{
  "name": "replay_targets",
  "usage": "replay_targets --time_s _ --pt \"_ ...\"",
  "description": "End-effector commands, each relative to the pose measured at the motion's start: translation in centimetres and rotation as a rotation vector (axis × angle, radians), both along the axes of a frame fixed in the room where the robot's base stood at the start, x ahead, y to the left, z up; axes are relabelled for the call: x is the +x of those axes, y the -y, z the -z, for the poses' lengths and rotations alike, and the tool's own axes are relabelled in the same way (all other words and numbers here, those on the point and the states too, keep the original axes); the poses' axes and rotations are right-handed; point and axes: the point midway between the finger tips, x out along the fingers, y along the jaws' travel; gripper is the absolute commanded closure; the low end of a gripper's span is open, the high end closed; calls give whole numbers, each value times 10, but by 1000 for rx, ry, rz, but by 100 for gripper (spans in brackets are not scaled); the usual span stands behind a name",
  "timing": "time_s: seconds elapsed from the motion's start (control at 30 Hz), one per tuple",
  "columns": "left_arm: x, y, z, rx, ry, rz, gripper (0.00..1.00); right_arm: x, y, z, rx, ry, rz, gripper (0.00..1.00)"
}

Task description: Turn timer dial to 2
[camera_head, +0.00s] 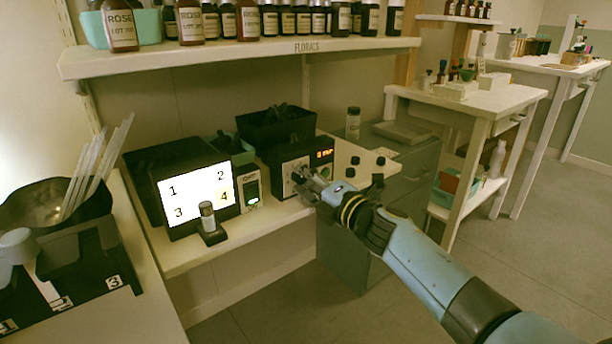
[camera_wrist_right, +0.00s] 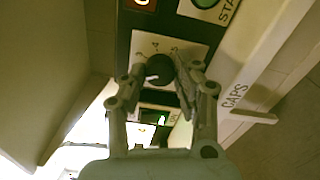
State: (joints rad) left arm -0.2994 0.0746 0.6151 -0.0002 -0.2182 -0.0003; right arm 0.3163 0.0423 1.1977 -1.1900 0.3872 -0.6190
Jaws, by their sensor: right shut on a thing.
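The timer is a black box (camera_head: 281,158) with a red lit display (camera_head: 325,154) on the bench shelf. In the right wrist view its round black dial (camera_wrist_right: 160,67) sits on a pale plate with small marks, with a white pointer on the dial. I cannot read which mark it points at. My right gripper (camera_head: 304,182) reaches the timer's front from the right. In the right wrist view its fingers (camera_wrist_right: 163,80) are shut on the dial, one on each side. The gripper hides most of the dial in the head view. My left gripper is not in view.
A lit screen with numbers 1 to 4 (camera_head: 180,187) stands left of the timer, with a small bottle (camera_head: 207,214) in front of it. A green button (camera_wrist_right: 205,2) is beside the dial plate. The bottle shelf (camera_head: 240,54) hangs above. Open floor lies at the lower right.

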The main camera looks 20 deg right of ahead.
Motion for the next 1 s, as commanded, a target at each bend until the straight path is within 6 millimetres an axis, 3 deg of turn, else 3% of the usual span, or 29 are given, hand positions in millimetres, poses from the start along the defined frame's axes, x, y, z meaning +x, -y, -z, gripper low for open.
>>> replay_targets --time_s 0.67,0.7,0.87,1.0 --pt "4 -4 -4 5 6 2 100 0 1 1 55 -22 1 100" --pt "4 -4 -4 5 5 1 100 0 1 1 55 -22 1 66" --pt "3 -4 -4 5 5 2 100 0 1 1 55 -22 1 47" --pt "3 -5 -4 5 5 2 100 0 0 1 55 -21 0 47"
